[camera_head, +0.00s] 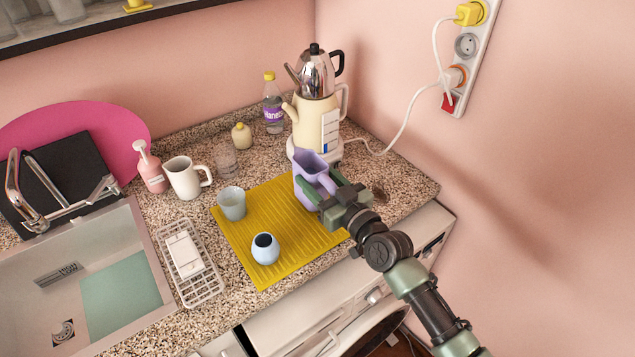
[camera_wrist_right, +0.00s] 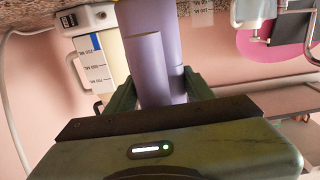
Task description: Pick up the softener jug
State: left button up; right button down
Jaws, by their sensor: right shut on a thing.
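The softener jug is the light purple jug (camera_head: 309,170) at the back right of the yellow ribbed mat (camera_head: 250,278) in the head view. It stands about upright; whether its base touches the mat is hard to tell. My right gripper (camera_head: 334,196) comes in from the right and is shut on the jug's near right side, at its handle. In the right wrist view the purple jug (camera_wrist_right: 153,50) fills the space between the dark green fingers (camera_wrist_right: 160,95). My left gripper is not in view.
A cream kettle with a silver pot (camera_head: 317,75) stands close behind the jug. A grey cup (camera_head: 232,203) and a pale blue vase (camera_head: 265,249) stand on the mat. A wire rack (camera_head: 190,262) and the sink (camera_head: 75,280) lie to the left. The counter's front edge is near.

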notch_tip(320, 180, up, 18)
jog(key=shift+r, duration=0.2)
jog(key=c, duration=1.6)
grip_release()
grip_shut()
jog(key=shift+f, duration=0.15)
